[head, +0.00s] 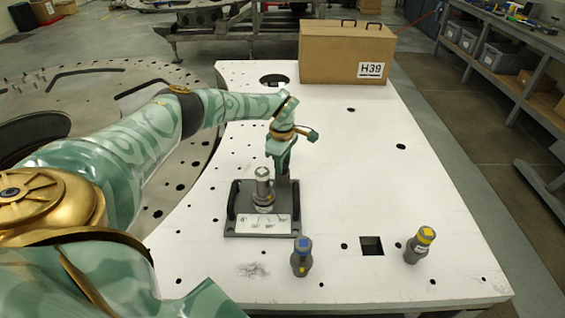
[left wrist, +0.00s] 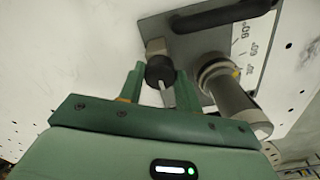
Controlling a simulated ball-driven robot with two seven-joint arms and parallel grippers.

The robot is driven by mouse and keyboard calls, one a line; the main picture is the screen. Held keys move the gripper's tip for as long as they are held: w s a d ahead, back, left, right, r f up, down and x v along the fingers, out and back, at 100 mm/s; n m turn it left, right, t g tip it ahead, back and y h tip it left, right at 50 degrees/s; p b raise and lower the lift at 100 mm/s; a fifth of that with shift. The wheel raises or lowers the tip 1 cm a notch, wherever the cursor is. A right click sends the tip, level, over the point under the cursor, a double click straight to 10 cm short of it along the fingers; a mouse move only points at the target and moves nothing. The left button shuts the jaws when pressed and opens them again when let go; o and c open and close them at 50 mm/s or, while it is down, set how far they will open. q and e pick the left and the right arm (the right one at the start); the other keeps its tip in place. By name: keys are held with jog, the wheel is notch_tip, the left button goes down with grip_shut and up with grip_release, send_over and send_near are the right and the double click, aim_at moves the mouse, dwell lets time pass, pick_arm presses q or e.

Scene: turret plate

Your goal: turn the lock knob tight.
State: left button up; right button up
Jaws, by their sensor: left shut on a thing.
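The lock knob (left wrist: 159,69) is a small black round knob with a pale pin, beside a metal block on a dark grey fixture plate. My left gripper (head: 284,172) reaches down behind the fixture plate (head: 237,229); in the left wrist view its green fingers (left wrist: 157,84) stand on both sides of the knob, shut on it. A silver upright cylinder (head: 263,182) stands on the plate next to the gripper; it also shows in the left wrist view (left wrist: 232,97). A white scale label (head: 268,225) with marks lies at the front. In the head view the knob is hidden. My right gripper is not in view.
Black handles (head: 231,201) flank the fixture. A blue-topped tool (head: 301,258) and a yellow-topped tool (head: 419,246) stand at the front of the white table (head: 370,190), beside a square hole. A cardboard box (head: 330,55) marked H39 stands at the back. The table's right middle is clear.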

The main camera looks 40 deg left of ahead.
pick_arm(q)
jog(key=o, duration=1)
notch_tip(320, 180, up, 16)
jog(key=p, duration=0.1)
jog(key=shift+r, duration=0.15)
